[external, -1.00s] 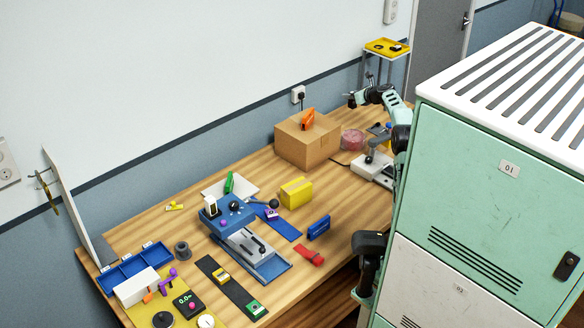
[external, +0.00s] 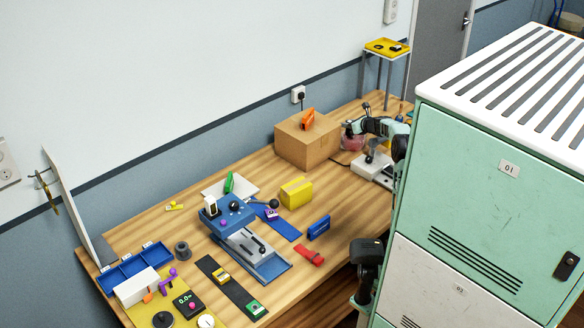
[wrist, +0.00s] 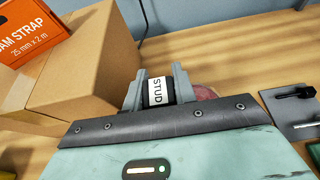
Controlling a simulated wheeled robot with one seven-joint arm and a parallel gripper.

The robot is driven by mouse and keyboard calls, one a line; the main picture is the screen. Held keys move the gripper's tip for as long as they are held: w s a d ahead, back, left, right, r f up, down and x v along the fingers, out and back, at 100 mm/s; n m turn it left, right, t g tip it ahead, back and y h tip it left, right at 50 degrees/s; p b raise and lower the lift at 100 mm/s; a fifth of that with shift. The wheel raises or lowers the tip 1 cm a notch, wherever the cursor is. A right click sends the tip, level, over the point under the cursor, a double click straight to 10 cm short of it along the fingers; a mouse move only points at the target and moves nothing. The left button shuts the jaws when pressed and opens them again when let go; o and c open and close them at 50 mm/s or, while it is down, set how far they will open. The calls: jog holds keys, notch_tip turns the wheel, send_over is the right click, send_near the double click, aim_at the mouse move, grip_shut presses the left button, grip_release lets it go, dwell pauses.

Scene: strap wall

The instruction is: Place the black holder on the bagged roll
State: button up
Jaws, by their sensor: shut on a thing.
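My gripper (external: 350,128) is shut on the black holder (wrist: 158,84), which carries a white label reading "STUD". The two grey fingers clasp it from either side in the wrist view. In the external view the holder is a small dark shape at the fingers. The bagged roll (external: 352,144) is pinkish and clear, on the bench right of the cardboard box, with my gripper low over it. In the wrist view only a pink edge of the roll (wrist: 206,93) shows behind the right finger. Whether the holder touches the roll cannot be told.
The cardboard box (external: 305,146) stands close on the left, with an orange strap carton (external: 308,119) on top. A white-based device (external: 373,166) stands close in front of the roll. Further left are a yellow box (external: 296,192) and a blue fixture (external: 240,225).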

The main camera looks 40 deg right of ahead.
jog(key=shift+f, duration=0.4)
jog(key=shift+f, duration=0.1)
jog(key=o, duration=1)
jog(key=shift+f, duration=0.1)
jog(key=shift+o, duration=0.2)
jog(key=shift+r, duration=0.2)
jog(key=shift+s+r, duration=0.15)
jog(key=shift+s, duration=0.15)
jog(key=p+v, duration=0.1)
jog(key=v, duration=1)
jog(key=shift+s, duration=0.2)
